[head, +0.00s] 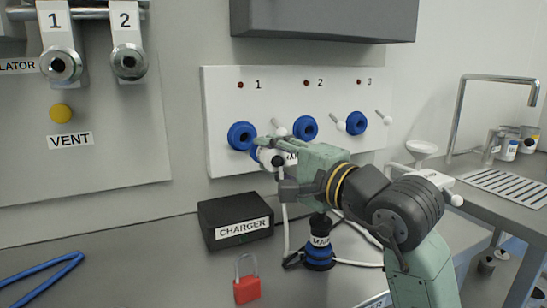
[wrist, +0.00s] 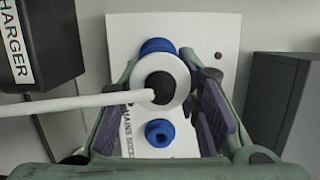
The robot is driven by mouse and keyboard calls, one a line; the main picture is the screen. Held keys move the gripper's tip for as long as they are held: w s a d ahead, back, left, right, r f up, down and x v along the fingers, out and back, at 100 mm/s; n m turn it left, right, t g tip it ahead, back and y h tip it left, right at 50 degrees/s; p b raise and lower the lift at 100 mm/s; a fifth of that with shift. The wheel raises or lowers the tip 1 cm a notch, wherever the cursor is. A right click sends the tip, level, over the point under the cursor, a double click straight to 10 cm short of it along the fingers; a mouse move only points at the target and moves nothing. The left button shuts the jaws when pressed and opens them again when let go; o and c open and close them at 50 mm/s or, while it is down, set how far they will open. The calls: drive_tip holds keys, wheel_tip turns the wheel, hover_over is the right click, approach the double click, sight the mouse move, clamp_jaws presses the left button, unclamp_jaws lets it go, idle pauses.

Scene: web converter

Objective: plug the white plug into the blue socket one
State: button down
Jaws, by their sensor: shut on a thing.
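The blue socket one (head: 241,135) is on a white wall panel under the numeral 1, with its dark hole open to view. My gripper (head: 276,148) is shut on the white plug (head: 267,157), just right of and below socket one in the head view. In the wrist view the round white plug (wrist: 178,80) with its black centre sits between my gripper's fingers (wrist: 170,95). Socket one (wrist: 157,45) shows partly behind it. The plug appears apart from the socket; the gap in depth is hard to judge. A white cable (wrist: 70,105) runs from the plug.
Blue sockets two (head: 305,128) and three (head: 356,123) lie to the right, with white levers (head: 338,121) beside the sockets. A black charger box (head: 232,210), a red padlock (head: 246,289) and a dark blue-banded connector (head: 319,250) stand on the counter. A grey box overhangs the panel.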

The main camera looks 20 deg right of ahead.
drive_tip(key=shift+w, duration=2.85)
drive_tip(key=shift+b, duration=1.25)
drive_tip(key=shift+d+x, duration=0.15)
drive_tip(key=shift+x, duration=0.65)
drive_tip(key=shift+d+x, duration=0.2)
drive_tip(key=shift+x, duration=0.6)
drive_tip(key=c, duration=1.1)
unclamp_jaws()
drive_tip(key=shift+w, duration=0.15)
drive_tip(key=shift+v, duration=4.05)
drive_tip(key=shift+f, duration=0.1)
